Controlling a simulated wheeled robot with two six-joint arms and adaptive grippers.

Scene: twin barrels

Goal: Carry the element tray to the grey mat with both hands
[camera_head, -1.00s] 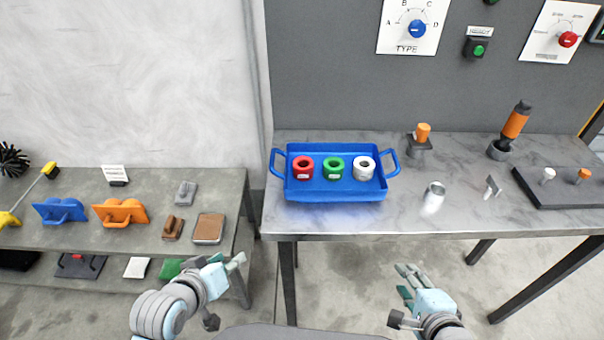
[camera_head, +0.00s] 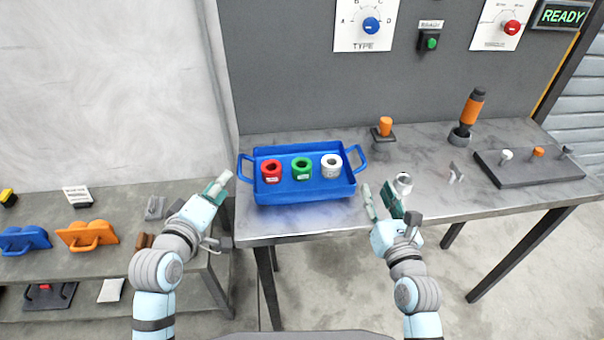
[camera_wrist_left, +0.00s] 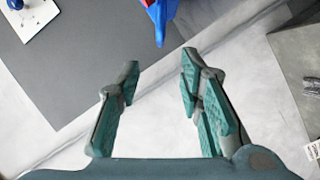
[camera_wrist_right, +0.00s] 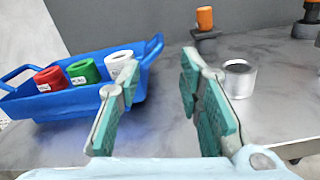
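The blue element tray (camera_head: 300,195) sits on the metal table, with a looped handle at its left and right ends. A red ring (camera_head: 271,172), a green ring (camera_head: 301,169) and a white ring (camera_head: 331,166) stand in it in a row. My left gripper (camera_head: 222,183) is open and empty, just left of the left handle; in the left wrist view a blue handle end lies beyond its fingers. My right gripper (camera_head: 380,203) is open and empty, front right of the tray and apart from the right handle. I cannot make out the grey mat for certain.
A metal cup (camera_head: 403,184) stands close beside my right gripper. Behind it are an orange-topped peg (camera_head: 385,128), an orange-handled tool (camera_head: 468,115) and a dark plate with pegs (camera_head: 530,168). A lower shelf at the left holds orange (camera_head: 88,234) and blue handled pieces.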

